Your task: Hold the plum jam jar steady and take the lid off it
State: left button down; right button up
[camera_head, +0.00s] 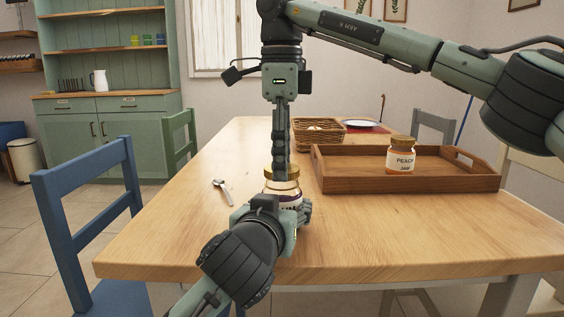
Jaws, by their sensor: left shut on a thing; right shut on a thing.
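The plum jam jar (289,195), with a pale label and dark contents, stands near the table's middle, its lower part hidden by my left gripper. My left gripper (284,207) comes from the front and is shut around the jar's body. Its gold lid (293,173) is at the top of the jar. My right gripper (282,172) points straight down from above and is shut on the lid. I cannot tell whether there is a gap between lid and jar.
A wooden tray (334,185) with a peach jam jar (400,160) stands to the right. A spoon (223,189) lies left of the plum jar. A wicker basket (305,133) and a plate (361,123) are farther back. The table's front (400,240) is clear.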

jog(key=shift+r, duration=0.6)
jog(key=shift+r, duration=0.1)
jog(key=shift+r, duration=1.9)
pick_arm(q)
jog(key=shift+c, duration=2)
grip_release()
